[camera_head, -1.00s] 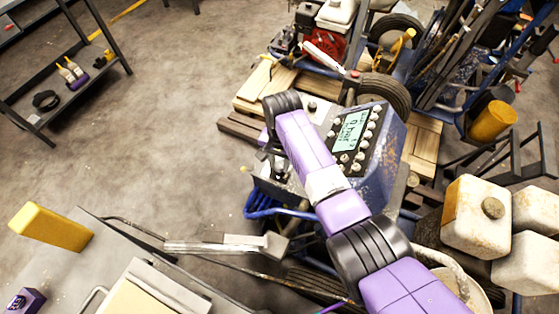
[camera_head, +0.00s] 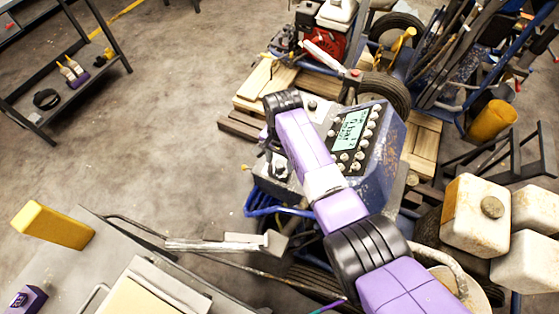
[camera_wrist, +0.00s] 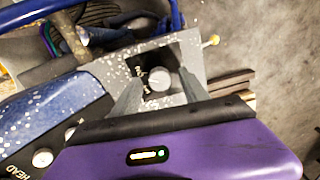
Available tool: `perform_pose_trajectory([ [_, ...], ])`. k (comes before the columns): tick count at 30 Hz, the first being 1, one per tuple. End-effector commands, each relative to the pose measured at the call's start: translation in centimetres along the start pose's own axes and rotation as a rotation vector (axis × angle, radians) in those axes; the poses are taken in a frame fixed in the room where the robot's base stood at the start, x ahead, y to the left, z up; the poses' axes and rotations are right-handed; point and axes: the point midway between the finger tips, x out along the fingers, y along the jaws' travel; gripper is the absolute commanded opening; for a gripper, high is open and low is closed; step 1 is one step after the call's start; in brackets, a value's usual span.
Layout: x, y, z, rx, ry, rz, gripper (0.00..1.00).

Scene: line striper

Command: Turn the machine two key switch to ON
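In the wrist view, a round silver knob (camera_wrist: 159,79), which looks like the key switch, sits on a dark plate (camera_wrist: 172,62) with small white lettering too blurred to read. My gripper (camera_wrist: 160,82) is open, with one grey finger on each side of the knob. I cannot tell whether the fingers touch it. In the head view, the blue striper console (camera_head: 378,150) carries a display panel (camera_head: 350,132) with several knobs. My purple arm crosses in front of the console and hides part of it. The switch's set position is not clear.
A yellow-tipped lever (camera_wrist: 212,41) stands beside the dark plate. Blue tubing (camera_head: 262,210) runs below the console. White tanks (camera_head: 478,225) stand at the right, and a wooden pallet (camera_head: 262,80) lies behind.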

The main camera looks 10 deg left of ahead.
Motion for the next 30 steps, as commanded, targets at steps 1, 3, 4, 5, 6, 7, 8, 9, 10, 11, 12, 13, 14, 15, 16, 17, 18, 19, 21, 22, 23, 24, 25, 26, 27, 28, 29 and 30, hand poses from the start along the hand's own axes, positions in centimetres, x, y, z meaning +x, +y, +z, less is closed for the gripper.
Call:
perform_pose_trajectory([
  [1,0.1,0.0,0.1,-0.001,-0.001,0.001,0.52],
  [3,0.1,0.0,0.1,-0.001,-0.002,0.002,0.52],
  [4,0.1,0.1,0.1,-0.001,-0.002,0.002,0.52],
  [5,0.1,0.1,0.1,-0.001,-0.002,0.002,0.52],
  [6,0.1,0.1,0.1,-0.001,-0.003,0.002,0.52],
  [7,0.1,0.1,0.1,-0.001,-0.003,0.002,0.52],
  [8,0.1,0.1,0.1,-0.002,-0.003,0.002,0.52],
  [9,-0.1,0.0,0.1,-0.002,-0.003,0.002,0.52],
  [10,-0.2,0.0,0.1,-0.002,-0.002,0.001,0.52],
  [11,-0.5,0.0,0.1,-0.002,-0.002,0.001,0.52],
  [12,-0.9,0.0,0.1,-0.002,-0.002,0.0,0.52],
  [13,-1.2,0.0,0.1,-0.002,-0.001,0.0,0.52],
  [14,-1.7,0.0,0.1,-0.002,-0.002,0.0,0.52],
  [15,-2.3,0.0,0.1,-0.002,-0.001,-0.002,0.52],
  [16,-2.8,0.0,0.1,-0.001,-0.001,-0.001,0.52],
  [17,-3.4,-0.1,0.0,-0.001,0.0,-0.002,0.52],
  [18,-4.0,-0.1,0.0,-0.001,-0.001,-0.002,0.52],
  [19,-4.5,-0.1,0.0,-0.001,-0.001,-0.002,0.52],
  [21,-5.6,0.0,0.1,-0.001,-0.001,-0.001,0.52],
  [22,-5.9,0.0,0.0,-0.001,-0.001,-0.001,0.52],
  [23,-6.3,0.0,0.0,-0.001,0.0,-0.001,0.52],
  [24,-6.7,0.0,0.1,-0.001,-0.001,0.0,0.52],
  [25,-7.0,0.0,0.0,-0.001,-0.001,0.0,0.52],
  [26,-7.2,0.0,0.0,-0.001,-0.001,0.0,0.52],
  [27,-7.4,0.0,0.1,-0.001,-0.001,0.001,0.52],
  [28,-7.5,0.0,0.1,-0.001,-0.002,0.002,0.52],
  [29,-7.6,0.1,0.1,-0.001,-0.002,0.002,0.52],
  [30,-7.7,0.1,0.1,-0.001,-0.002,0.002,0.52],
])
